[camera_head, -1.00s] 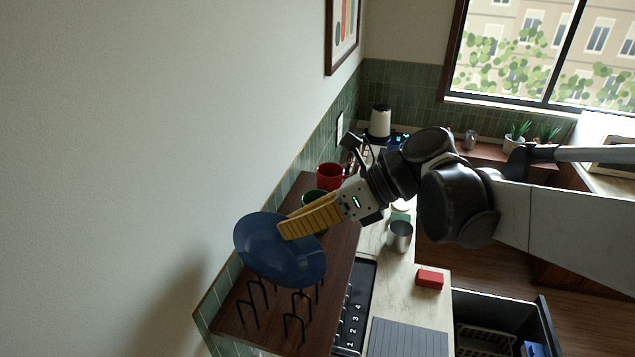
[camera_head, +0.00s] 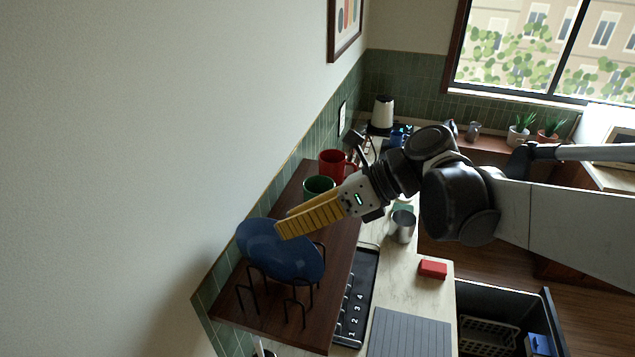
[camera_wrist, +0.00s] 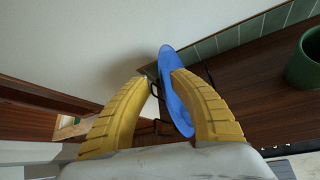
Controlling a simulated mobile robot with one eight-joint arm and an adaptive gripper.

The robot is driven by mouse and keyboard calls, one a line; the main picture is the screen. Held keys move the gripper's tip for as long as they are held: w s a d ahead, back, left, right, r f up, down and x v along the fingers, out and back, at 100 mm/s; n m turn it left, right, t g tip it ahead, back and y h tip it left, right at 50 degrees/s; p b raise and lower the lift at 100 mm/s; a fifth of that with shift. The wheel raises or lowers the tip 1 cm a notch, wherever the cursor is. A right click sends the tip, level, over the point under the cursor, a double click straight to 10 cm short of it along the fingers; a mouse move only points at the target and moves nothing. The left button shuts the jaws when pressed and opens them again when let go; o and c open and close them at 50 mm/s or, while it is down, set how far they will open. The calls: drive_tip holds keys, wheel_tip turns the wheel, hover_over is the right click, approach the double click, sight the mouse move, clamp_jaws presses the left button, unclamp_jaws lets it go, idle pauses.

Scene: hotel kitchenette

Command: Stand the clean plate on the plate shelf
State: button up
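The blue plate (camera_head: 275,253) is tilted among the black wire holders (camera_head: 295,312) on the dark wooden shelf (camera_head: 262,333). My gripper (camera_head: 281,229) is at the plate's upper edge. In the wrist view its yellow fingers (camera_wrist: 160,78) are spread, with a gap between the left finger and the plate (camera_wrist: 176,95). The plate lies close along the right finger; I cannot tell whether they touch. The plate hides part of the wire holders, so its exact slot is unclear.
A green mug (camera_head: 318,187) and a red mug (camera_head: 332,164) stand on the shelf beyond my gripper. The wall runs close along the shelf's left. Below right are a metal cup (camera_head: 402,226), a red block (camera_head: 433,269) and an open drawer (camera_head: 548,310).

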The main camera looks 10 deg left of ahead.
drive_tip(key=shift+d, duration=0.1)
drive_tip(key=v, duration=1.2)
